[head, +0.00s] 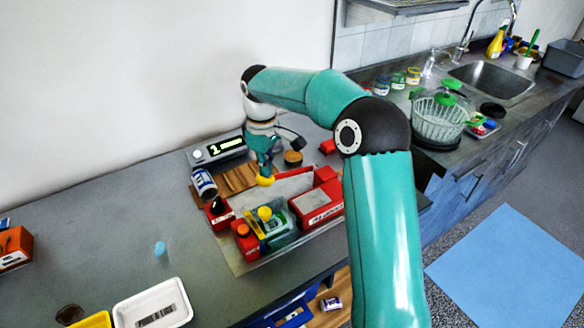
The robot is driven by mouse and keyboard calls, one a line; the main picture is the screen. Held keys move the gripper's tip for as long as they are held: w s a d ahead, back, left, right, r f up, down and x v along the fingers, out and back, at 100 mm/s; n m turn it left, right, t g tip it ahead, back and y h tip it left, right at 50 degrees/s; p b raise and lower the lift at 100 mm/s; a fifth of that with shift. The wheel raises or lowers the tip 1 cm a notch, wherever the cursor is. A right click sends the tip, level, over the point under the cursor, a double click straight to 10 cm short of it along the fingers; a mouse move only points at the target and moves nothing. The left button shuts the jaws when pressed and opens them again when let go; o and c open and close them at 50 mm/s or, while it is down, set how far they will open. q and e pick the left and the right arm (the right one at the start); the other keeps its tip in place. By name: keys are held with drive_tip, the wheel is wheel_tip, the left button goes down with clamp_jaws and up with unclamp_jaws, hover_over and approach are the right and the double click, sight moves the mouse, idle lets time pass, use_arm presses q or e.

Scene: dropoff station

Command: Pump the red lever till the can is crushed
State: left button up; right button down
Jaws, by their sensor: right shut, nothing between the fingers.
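My right arm reaches in from the bottom and bends down to the left. Its right gripper (265,172) is shut and points down, empty, over the back of a red and grey device (317,204). A yellow part (265,181) shows right at the fingertips; I cannot tell whether they touch it. A blue and white can-like cylinder (203,183) stands slightly tilted at the device's left. A small red part (327,146) shows beside my arm, but I cannot tell whether it is the lever. My left gripper is not in view.
A display box (217,150) stands behind the device. A white tray (152,306) and an orange box (14,248) lie to the left. The counter left of the device is mostly clear.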

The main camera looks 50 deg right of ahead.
drive_tip(key=shift+f, duration=0.1)
drive_tip(key=shift+a+f+b, duration=0.2)
drive_tip(key=shift+f+b, duration=0.75)
drive_tip(key=shift+f, duration=0.35)
